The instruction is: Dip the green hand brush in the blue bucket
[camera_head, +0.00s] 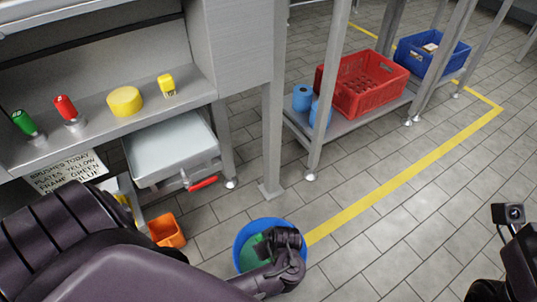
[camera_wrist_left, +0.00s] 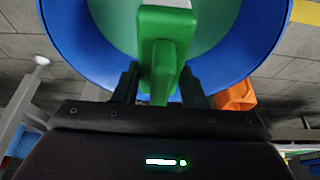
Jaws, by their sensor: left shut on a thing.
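The blue bucket (camera_head: 239,245) stands on the floor at the bottom middle of the head view, with green contents inside. Its blue wall (camera_wrist_left: 62,35) rings the wrist view. My left gripper (camera_head: 285,240) is over the bucket's right side, tilted down. In the wrist view its fingers (camera_wrist_left: 160,90) are shut on the green hand brush (camera_wrist_left: 163,45), which points into the bucket. The brush's far end and whether it touches the contents cannot be told. My right gripper (camera_head: 508,214) shows partly at the right edge, away from the bucket; its fingers are unclear.
An orange bin (camera_head: 166,230) stands left of the bucket; a table leg (camera_head: 271,150) stands just behind it. A steel shelf (camera_head: 95,125) holds coloured items. A red crate (camera_head: 365,85) and blue crate (camera_head: 440,60) sit on a low rack. Floor right of the bucket is clear.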

